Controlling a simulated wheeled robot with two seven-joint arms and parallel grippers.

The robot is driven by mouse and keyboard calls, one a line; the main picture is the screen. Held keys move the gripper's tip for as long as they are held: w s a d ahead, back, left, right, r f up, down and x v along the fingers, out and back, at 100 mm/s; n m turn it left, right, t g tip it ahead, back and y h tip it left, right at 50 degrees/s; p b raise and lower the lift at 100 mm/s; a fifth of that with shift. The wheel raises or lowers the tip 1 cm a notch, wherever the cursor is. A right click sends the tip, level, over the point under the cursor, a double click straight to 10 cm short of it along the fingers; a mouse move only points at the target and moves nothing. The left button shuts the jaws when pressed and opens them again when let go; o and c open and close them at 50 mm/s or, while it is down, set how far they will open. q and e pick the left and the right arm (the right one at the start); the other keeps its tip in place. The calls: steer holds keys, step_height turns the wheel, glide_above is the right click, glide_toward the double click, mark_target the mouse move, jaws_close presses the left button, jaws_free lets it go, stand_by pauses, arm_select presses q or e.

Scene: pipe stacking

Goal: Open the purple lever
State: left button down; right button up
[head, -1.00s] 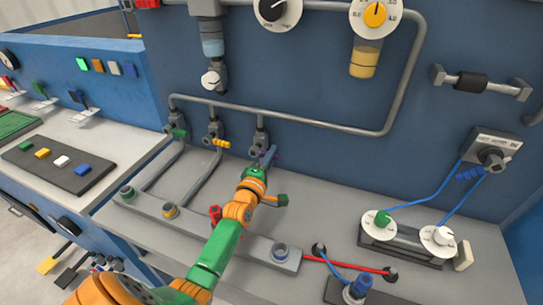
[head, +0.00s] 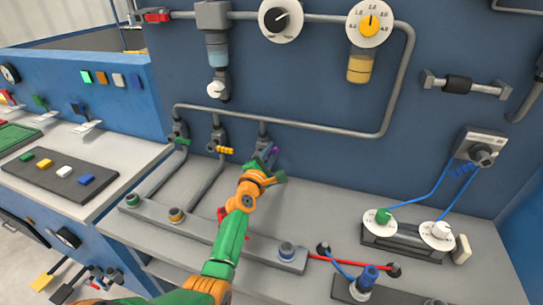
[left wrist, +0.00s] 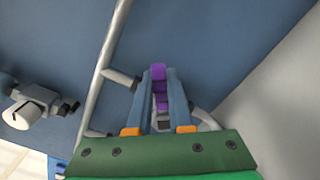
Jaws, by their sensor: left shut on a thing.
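The purple lever (head: 274,152) is a small handle on the rightmost of the valves hanging from the grey pipe. My left arm reaches up to it in the head view, and the left gripper (head: 266,160) is at that valve. In the left wrist view the purple lever (left wrist: 158,76) lies between the two blue-grey fingers of the left gripper (left wrist: 160,92), which are shut on it. The valve body behind the lever is mostly hidden by the gripper. My right gripper is in no view.
Valves with a green handle (head: 183,141) and a yellow handle (head: 224,150) hang left of the purple one. The grey pipe (head: 320,127) runs along the blue panel. A grey manifold bar (head: 265,245) lies below my forearm.

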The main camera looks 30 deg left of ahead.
arm_select(q)
steer(key=n, duration=0.1)
steer(key=a+r+n+p, duration=0.1)
steer(key=shift+s+r+n, duration=0.1)
steer(key=shift+r+n, duration=0.05)
steer(key=shift+n, duration=0.25)
steer(key=n, duration=0.1)
steer(key=a+r+n+p, duration=0.1)
steer(key=n, duration=0.1)
steer(key=shift+s+a+n, duration=0.1)
steer(key=shift+s+n, duration=0.05)
steer(key=shift+n, duration=0.15)
steer(key=a+n+p, duration=0.1)
steer(key=n, duration=0.1)
steer(key=shift+s+a+r+n, duration=0.1)
steer(key=shift+s+a+n, duration=0.05)
steer(key=shift+n, duration=0.25)
steer(key=shift+s+a+n+p, duration=0.1)
steer(key=shift+a+n+p, duration=0.3)
steer(key=shift+n, duration=0.5)
steer(key=c, duration=0.8)
jaws_free()
steer(key=shift+a, duration=0.1)
